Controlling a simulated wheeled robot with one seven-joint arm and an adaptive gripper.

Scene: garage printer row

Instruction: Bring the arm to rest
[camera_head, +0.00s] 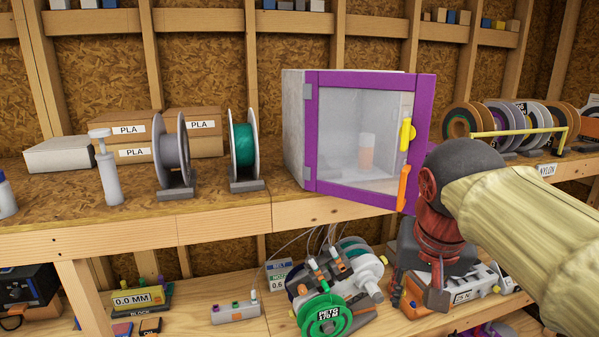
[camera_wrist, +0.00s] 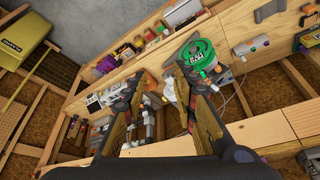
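My arm, in a cream sleeve with a dark wrist, reaches in from the right in the head view. My gripper (camera_head: 417,292) points down in front of the bench, over the right part of the lower shelf. In the wrist view the fingers of my gripper (camera_wrist: 160,78) stand apart, with nothing visibly held between them. Lower-shelf items show beyond and between the fingers; I cannot tell how close they are.
A purple-framed enclosure (camera_head: 310,140) stands on the bench (camera_head: 120,233), close left of my wrist. A green-spool machine (camera_head: 325,315) sits below. Spools on a yellow rack (camera_head: 515,132) stand behind my arm. A grey spool (camera_head: 172,150) and pump bottle (camera_head: 108,175) stand left.

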